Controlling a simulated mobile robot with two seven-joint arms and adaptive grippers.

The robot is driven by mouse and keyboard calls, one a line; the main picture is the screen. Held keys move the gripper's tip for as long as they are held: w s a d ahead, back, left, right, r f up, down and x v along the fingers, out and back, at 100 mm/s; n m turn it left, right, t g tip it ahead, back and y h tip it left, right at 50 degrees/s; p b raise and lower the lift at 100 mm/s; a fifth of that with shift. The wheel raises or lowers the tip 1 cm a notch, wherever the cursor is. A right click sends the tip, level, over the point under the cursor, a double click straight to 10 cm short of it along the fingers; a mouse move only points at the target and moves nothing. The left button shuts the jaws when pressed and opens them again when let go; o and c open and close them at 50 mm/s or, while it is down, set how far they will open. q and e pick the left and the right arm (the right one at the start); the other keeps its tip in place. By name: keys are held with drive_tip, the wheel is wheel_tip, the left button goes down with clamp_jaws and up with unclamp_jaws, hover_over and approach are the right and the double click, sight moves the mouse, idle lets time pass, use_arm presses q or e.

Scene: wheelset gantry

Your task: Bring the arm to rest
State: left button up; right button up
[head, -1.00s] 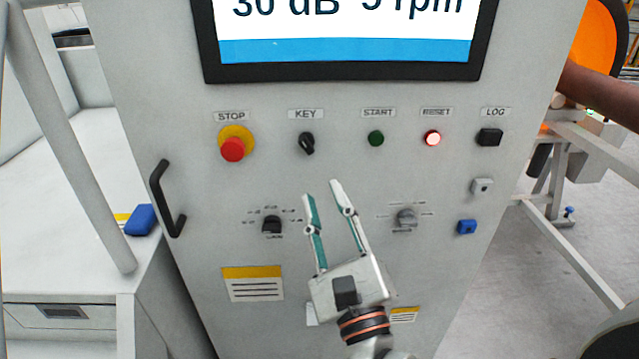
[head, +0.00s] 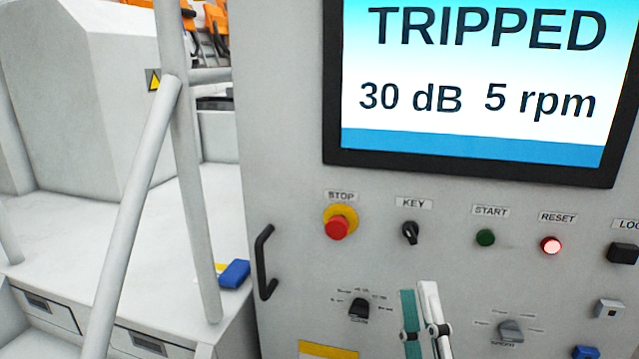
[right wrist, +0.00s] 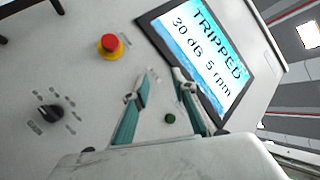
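My right gripper (head: 418,289) is at the bottom of the head view, in front of the control cabinet (head: 285,150), below the KEY switch (head: 410,233) and between two selector knobs. In the right wrist view its two fingers (right wrist: 162,80) stand apart with nothing between them, so it is open and empty. I cannot tell its exact distance from the panel. My left gripper is not in view.
The panel carries a red STOP button (head: 337,227), a green START button (head: 485,238) and a lit RESET button (head: 550,245). The screen (head: 480,95) reads TRIPPED, 30 dB, 5 rpm. A black handle (head: 264,262) and grey rails (head: 140,215) stand left.

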drive_tip(key=a+f+n+g+y, duration=0.2)
drive_tip(key=f+n+g+y, duration=0.15)
drive_tip(key=f+n, duration=0.75)
drive_tip(key=a+f+n+g+y, duration=0.25)
drive_tip(key=f+n+g, duration=0.25)
drive_tip(key=f+n, duration=0.6)
drive_tip(key=s+d+f+n+g+h, duration=0.1)
drive_tip(key=s+d+f+g, duration=0.1)
drive_tip(key=f, duration=0.6)
drive_tip(key=s+d+f+n+g+h, duration=0.1)
drive_tip(key=s+d+f, duration=0.3)
drive_tip(key=f, duration=0.5)
drive_tip(key=s+d+f+n+g+h, duration=0.1)
drive_tip(key=s+d+f+g+h, duration=0.1)
drive_tip(key=f, duration=0.7)
drive_tip(key=s+d+g, duration=0.1)
drive_tip(key=d, duration=0.1)
drive_tip(key=shift+s+d+f+h, duration=0.15)
drive_tip(key=shift+s+d+h, duration=0.15)
drive_tip(key=shift+d+h, duration=0.1)
drive_tip(key=shift+a+g, duration=0.15)
drive_tip(key=shift+g, duration=0.1)
